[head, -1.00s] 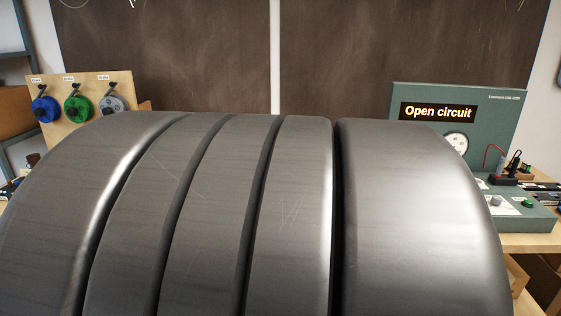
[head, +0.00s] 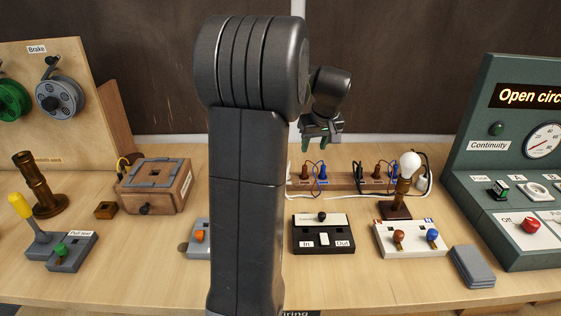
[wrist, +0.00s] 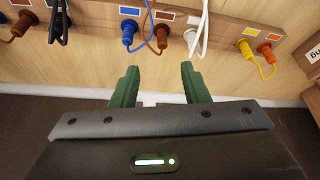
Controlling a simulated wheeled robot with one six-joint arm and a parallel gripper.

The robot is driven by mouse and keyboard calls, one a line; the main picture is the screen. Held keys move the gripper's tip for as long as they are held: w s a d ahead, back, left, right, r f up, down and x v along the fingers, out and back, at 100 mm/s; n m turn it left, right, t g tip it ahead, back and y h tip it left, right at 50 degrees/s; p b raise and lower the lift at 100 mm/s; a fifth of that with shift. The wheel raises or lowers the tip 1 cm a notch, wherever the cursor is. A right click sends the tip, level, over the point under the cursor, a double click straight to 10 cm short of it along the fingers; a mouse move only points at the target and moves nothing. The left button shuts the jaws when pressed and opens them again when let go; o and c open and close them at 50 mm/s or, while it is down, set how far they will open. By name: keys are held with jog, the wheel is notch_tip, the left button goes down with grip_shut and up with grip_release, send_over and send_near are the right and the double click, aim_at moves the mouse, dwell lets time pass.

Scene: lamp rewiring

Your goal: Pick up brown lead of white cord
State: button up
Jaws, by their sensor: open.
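The brown lead (head: 305,172) stands plugged in the wooden terminal strip (head: 340,184), beside a blue lead (head: 321,175). In the wrist view the brown lead (wrist: 163,37) sits between the blue lead (wrist: 127,38) and a white cord (wrist: 195,35). Blue and brown wires loop upward together; where they join the white cord cannot be seen. My gripper (head: 315,143) hangs above and behind the strip, and in the wrist view my gripper (wrist: 160,82) has its green fingers apart with nothing between them. The brown lead lies beyond the fingertips, untouched.
A black cord (head: 358,178) and another brown lead (head: 377,172) share the strip. A bulb (head: 410,162) stands at its right. A black switch box (head: 323,232) sits in front. My arm hides the bench middle. The green tester (head: 500,160) stands right.

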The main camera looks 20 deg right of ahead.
aim_at(305, 166)
jog(key=x, duration=0.7)
jog(key=shift+w+f, duration=0.2)
jog(key=shift+w, duration=0.25)
jog(key=shift+a+p+x, duration=0.15)
jog(key=shift+p+x, duration=0.2)
jog(key=shift+x, duration=1.2)
jog(key=shift+a+p+x, duration=0.1)
jog(key=shift+p+x, duration=0.2)
jog(key=shift+x, duration=1.2)
